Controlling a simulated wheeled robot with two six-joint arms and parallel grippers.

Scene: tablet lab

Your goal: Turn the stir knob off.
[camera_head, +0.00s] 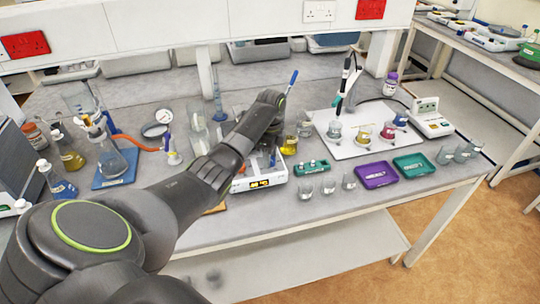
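A white stirrer hotplate (279,180) stands near the front edge of the bench, with a lit orange display (260,183) on its front panel. Small controls sit on that panel beside the display, but they are too small to tell which is the stir knob or how it is set. My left arm reaches in from the lower left and covers much of the hotplate's left and top. My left gripper (270,138) is above the back of the hotplate, dark and partly hidden by my own wrist; its fingers are not clear. My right gripper is out of view.
A flask on a blue mat (115,171) stands left of my arm. A yellow-filled beaker (289,145) is close to the gripper. Right are a green rack (312,168), small beakers, a purple tray (376,175), a green tray (414,167) and a white board (350,149) with flasks.

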